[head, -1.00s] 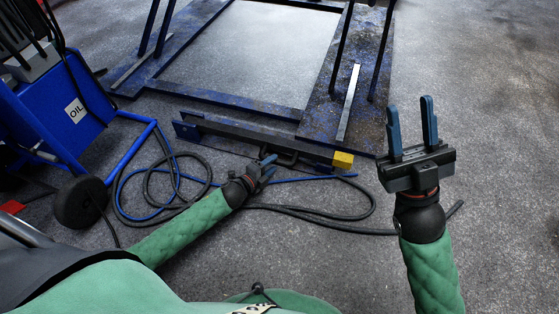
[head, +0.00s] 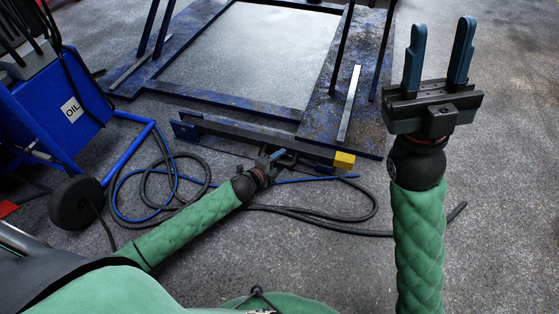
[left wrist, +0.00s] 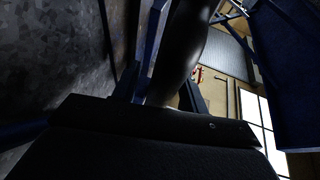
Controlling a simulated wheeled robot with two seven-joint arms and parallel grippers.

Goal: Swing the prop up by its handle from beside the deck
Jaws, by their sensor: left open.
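The prop (head: 235,132) is a long dark bar lying low along the near edge of the blue, worn deck (head: 315,120). A yellow block (head: 344,160) sits at its right end. A dark handle (head: 290,159) sticks out from its near side. My left gripper (head: 275,156) is at the handle, low over the floor. In the left wrist view a thick dark rounded bar (left wrist: 186,45), seemingly the handle, passes between its open fingers; contact cannot be told. My right gripper (head: 439,52) is open, empty and raised, right of the deck.
Black and blue hoses (head: 190,205) lie coiled on the floor around my left arm. A blue oil cart (head: 60,100) with a black wheel stands at the left. Dark posts rise from the deck. The floor at the right is clear.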

